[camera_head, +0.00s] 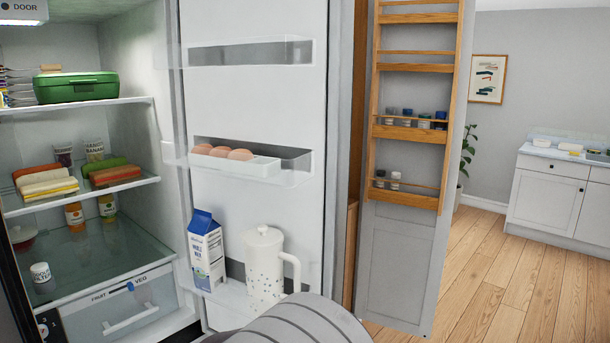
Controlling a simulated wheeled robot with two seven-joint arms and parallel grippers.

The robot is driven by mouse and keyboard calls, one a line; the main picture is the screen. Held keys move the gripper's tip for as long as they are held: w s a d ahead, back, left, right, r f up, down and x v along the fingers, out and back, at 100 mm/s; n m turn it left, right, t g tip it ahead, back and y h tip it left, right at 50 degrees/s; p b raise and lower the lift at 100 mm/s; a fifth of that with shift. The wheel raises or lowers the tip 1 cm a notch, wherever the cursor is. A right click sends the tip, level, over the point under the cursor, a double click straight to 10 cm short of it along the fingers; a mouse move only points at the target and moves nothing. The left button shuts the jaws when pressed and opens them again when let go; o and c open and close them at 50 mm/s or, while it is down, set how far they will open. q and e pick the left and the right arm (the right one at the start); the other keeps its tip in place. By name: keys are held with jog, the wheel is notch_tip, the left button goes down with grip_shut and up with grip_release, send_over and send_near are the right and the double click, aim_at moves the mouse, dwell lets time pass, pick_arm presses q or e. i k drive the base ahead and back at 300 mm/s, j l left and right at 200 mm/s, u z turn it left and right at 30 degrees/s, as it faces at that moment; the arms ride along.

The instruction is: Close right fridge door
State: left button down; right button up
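The right fridge door (258,112) stands wide open in the middle of the view, its white inner face turned toward me. Its upper shelf (250,53) looks empty. Its middle shelf holds several brown eggs (221,151). On its bottom shelf stand a blue and white milk carton (206,250) and a white speckled jug (265,265). The open fridge interior (128,140) is to the left of the door. A rounded grey part of my arm covers the bottom centre, in front of the door's lower edge. Neither gripper shows.
Fridge shelves hold a green box (74,87), food packs and jars above a drawer (120,312). Right of the fridge door, a grey cabinet door (402,260) with a wooden rack (411,132) stands open. Beyond it are clear wooden floor (515,285) and a white cabinet (553,198).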

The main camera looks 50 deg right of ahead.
aim_at(273, 79)
jog(key=l+u, duration=0.1)
jog(key=l, duration=0.3)
jog(key=k+l+u, duration=0.1)
jog(key=l, duration=0.3)
jog(key=k+l, duration=0.1)
jog(key=l, duration=0.3)
jog(key=l+u, duration=0.15)
jog(key=l, duration=0.25)
jog(key=k+l+u, duration=0.1)
jog(key=l, duration=0.3)
jog(key=k+l+u, duration=0.1)
jog(key=l, duration=0.25)
jog(key=k+l, duration=0.15)
jog(key=l, duration=0.25)
jog(key=k+l+u, duration=0.15)
jog(key=l, duration=0.2)
jog(key=i+l+u, duration=0.1)
jog(key=l, duration=0.35)
jog(key=i+l, duration=0.15)
jog(key=l, duration=0.25)
jog(key=i+l+u, duration=0.15)
jog(key=l, duration=0.3)
jog(key=k+l+u, duration=0.1)
jog(key=k+l, duration=0.2)
jog(key=l, duration=0.2)
jog(key=k+l+u, duration=0.15)
jog(key=k+l, duration=0.15)
jog(key=l, duration=0.2)
